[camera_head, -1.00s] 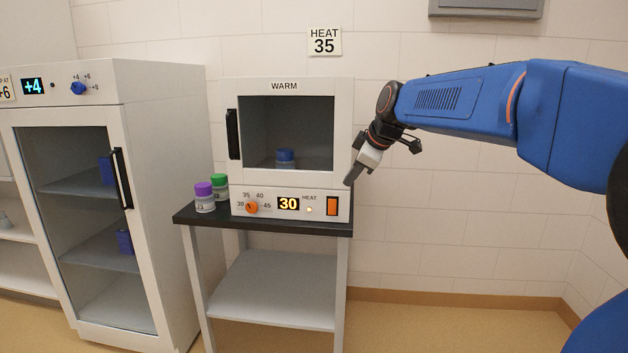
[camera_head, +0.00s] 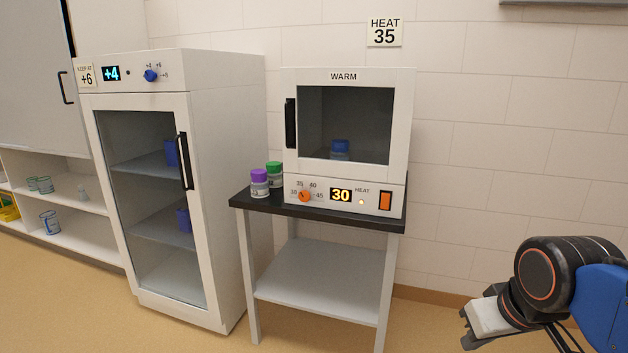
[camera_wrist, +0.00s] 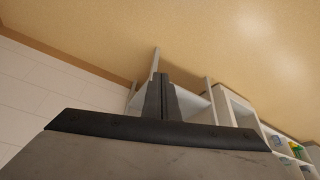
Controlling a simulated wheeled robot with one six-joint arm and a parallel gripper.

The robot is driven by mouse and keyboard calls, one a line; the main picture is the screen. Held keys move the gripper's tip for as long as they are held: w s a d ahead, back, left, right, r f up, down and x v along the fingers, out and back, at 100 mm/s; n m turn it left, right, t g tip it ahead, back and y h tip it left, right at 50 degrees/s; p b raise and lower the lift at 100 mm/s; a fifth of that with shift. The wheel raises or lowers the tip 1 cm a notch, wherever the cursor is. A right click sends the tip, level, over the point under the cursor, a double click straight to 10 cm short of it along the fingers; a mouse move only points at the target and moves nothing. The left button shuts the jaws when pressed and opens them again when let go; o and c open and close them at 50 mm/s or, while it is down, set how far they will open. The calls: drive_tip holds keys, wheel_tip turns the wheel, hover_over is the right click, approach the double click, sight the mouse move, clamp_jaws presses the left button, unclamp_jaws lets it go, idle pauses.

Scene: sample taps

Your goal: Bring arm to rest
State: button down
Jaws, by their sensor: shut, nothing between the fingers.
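My gripper (camera_head: 466,329) is low at the right of the head view, folded in close to my blue arm and apart from all furniture. In the wrist view its dark fingers (camera_wrist: 159,98) are together with nothing between them. The white WARM cabinet (camera_head: 345,170) stands on a small black-topped table (camera_head: 310,211), to the left of my gripper. Its door is shut, its display reads 30, and a blue-capped jar (camera_head: 340,151) shows behind the glass.
A purple-capped jar (camera_head: 259,184) and a green-capped jar (camera_head: 274,172) stand left of the WARM cabinet. A fridge (camera_head: 225,120) showing +4 stands further left, its label reading +6. A HEAT 35 sign (camera_head: 384,32) hangs above. Open floor lies in front.

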drive_tip(key=shift+m, duration=0.6)
drive_tip(key=s+f, duration=0.2)
drive_tip(key=s, duration=0.1)
drive_tip(key=shift+d+f, duration=0.25)
drive_tip(key=shift+f, duration=0.15)
